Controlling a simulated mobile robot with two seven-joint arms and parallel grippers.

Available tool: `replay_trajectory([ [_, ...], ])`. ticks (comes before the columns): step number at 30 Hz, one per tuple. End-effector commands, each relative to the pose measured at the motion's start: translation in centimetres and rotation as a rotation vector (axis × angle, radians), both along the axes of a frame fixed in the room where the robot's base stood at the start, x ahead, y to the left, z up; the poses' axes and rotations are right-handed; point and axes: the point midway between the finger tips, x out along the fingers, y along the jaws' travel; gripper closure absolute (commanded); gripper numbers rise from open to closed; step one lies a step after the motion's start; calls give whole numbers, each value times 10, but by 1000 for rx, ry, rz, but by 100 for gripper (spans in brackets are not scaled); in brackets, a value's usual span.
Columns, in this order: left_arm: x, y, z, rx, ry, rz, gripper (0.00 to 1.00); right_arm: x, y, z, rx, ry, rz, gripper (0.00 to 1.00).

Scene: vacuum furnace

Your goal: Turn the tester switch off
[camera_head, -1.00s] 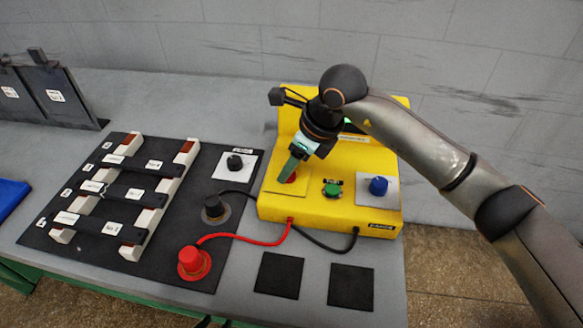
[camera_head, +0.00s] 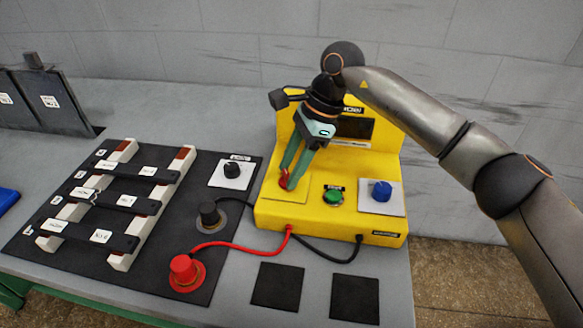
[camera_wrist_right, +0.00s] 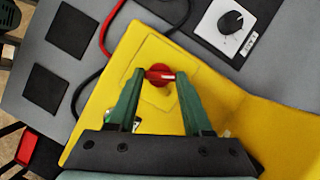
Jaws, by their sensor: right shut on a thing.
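The yellow tester (camera_head: 345,213) stands on the grey table. Its red rotary switch (camera_wrist_right: 160,75) sits on a yellow plate at the left of its front panel, and in the head view it shows between my fingertips (camera_head: 285,179). My right gripper (camera_head: 290,176) points down at the switch, with its two green fingers on either side of the knob in the wrist view (camera_wrist_right: 160,84), shut on it. A green button (camera_head: 333,196) and a blue knob (camera_head: 381,190) are to the right. The tester's display (camera_head: 354,127) is dark. My left gripper is not in view.
Red (camera_head: 185,271) and black (camera_head: 210,214) plugs with cables join the tester to a black board (camera_head: 150,285) at the left. A black dial on a white plate (camera_head: 232,173) is near the tester. Two black squares (camera_head: 278,286) lie in front.

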Motion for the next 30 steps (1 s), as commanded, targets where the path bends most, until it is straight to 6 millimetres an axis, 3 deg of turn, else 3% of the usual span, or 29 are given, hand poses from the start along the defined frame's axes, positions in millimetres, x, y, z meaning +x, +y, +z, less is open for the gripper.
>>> replay_trajectory([
  [20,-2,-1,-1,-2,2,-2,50,1,1,1,0,-4,72,100],
  [21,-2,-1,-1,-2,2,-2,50,1,1,1,0,-4,72,49],
  [28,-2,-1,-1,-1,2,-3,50,1,0,0,0,-2,71,23],
  [30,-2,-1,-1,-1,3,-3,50,1,0,0,0,-2,71,20],
])
